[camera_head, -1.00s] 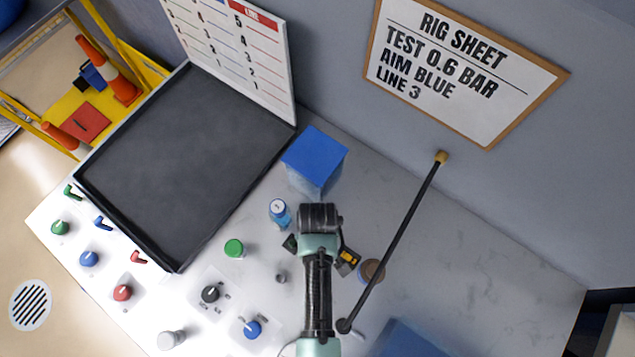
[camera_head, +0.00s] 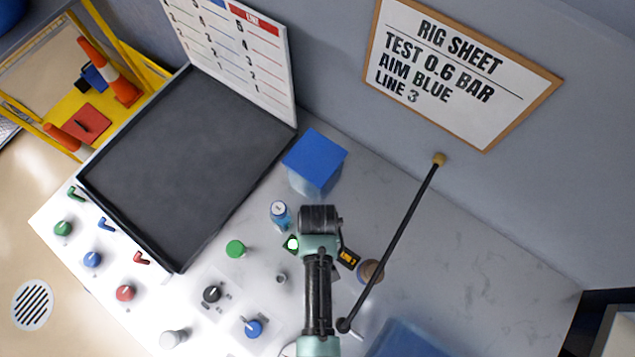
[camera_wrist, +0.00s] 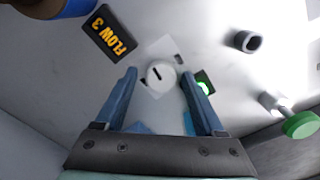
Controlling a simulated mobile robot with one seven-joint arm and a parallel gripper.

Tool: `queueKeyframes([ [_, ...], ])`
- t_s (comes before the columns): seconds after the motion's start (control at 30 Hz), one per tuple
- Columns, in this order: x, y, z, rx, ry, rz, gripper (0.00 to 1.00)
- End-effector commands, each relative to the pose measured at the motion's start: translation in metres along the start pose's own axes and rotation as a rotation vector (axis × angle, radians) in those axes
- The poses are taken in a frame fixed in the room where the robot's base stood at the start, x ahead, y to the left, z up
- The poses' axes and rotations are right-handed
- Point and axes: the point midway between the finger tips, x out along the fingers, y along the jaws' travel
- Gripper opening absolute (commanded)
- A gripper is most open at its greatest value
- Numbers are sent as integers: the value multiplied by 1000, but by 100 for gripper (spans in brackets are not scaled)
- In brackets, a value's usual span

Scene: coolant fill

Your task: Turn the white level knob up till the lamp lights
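The white level knob (camera_wrist: 160,76) is a round white disc with a dark slot mark, between my fingertips in the wrist view. My gripper (camera_wrist: 160,74) is open, with a blue finger on each side of the knob and a visible gap to each. In the head view my arm hides the knob and fingers. The lamp (camera_wrist: 204,88) glows bright green beside the right finger. It also shows lit in the head view (camera_head: 291,243), left of my wrist. The FLOW 3 display (camera_wrist: 108,33) lies left of the knob.
A green knob (camera_head: 235,248), a short grey post (camera_head: 281,278), a black knob (camera_head: 211,294) and a blue knob (camera_head: 253,328) stand left of my arm. A blue box (camera_head: 315,160) is behind it. A long black rod (camera_head: 395,235) slants close on the right.

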Motion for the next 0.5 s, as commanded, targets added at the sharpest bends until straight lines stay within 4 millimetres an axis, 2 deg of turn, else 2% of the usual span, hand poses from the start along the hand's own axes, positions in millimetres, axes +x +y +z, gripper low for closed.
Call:
queueKeyframes([
  [0.33, 1, -2, -1, -29, 2, -5, 76],
  [0.5, 2, -2, -1, -156, 3, -4, 76],
])
